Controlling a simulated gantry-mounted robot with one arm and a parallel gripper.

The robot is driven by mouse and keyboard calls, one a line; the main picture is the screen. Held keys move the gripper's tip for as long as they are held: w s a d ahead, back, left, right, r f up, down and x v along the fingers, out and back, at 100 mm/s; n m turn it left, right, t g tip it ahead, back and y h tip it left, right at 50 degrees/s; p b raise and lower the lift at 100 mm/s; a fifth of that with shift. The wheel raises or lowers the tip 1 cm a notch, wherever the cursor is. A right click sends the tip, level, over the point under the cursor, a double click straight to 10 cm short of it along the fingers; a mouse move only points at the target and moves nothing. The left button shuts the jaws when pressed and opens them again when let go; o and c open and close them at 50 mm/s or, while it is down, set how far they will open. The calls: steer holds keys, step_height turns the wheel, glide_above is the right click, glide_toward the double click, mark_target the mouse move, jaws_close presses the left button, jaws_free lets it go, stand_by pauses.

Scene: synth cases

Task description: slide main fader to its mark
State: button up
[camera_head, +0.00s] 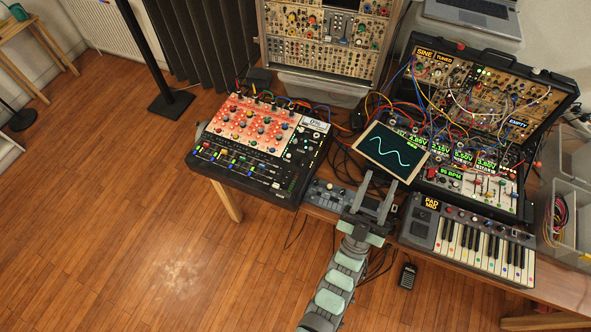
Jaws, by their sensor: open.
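A black mixer (315,150) with a red-and-white knob panel (250,128) sits on the left part of the table. A row of faders with coloured caps (235,166) runs along its front edge. Which cap is the main fader, and where its mark lies, is too small to tell. My gripper (380,181) is open and empty, to the right of the mixer and apart from it. Its fingers point away from the camera, just below a small screen (393,148) with a wave trace.
A narrow grey device (327,195) lies between the mixer and my gripper. A keyboard (478,243) and a synth case with many cables (480,85) stand at right. Loose cables hang behind the mixer. A rack (325,40) stands behind.

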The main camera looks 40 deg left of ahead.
steer(key=w+a+f+g+h+p, duration=0.1)
steer(key=w+a+f+g, duration=0.35)
steer(key=w, duration=0.45)
steer(key=w+a+f+g+h, duration=0.1)
steer(key=w+a+f+g, duration=0.3)
steer(key=w, duration=0.6)
steer(key=w+a+f+g+p, duration=0.1)
steer(key=w+a+f+g, duration=0.1)
steer(key=w+a+f, duration=0.55)
steer(key=m+g+h, duration=0.2)
steer(key=g+h, duration=0.4)
steer(key=g, duration=1.1)
glide_toward(276, 185)
step_height(276, 185, down, 6)
steer(key=shift+s+d+f+b, duration=0.15)
steer(key=shift+s+b, duration=0.05)
steer(key=shift+b, duration=0.1)
steer(key=shift+w+f, duration=0.1)
steer(key=shift+f, duration=1)
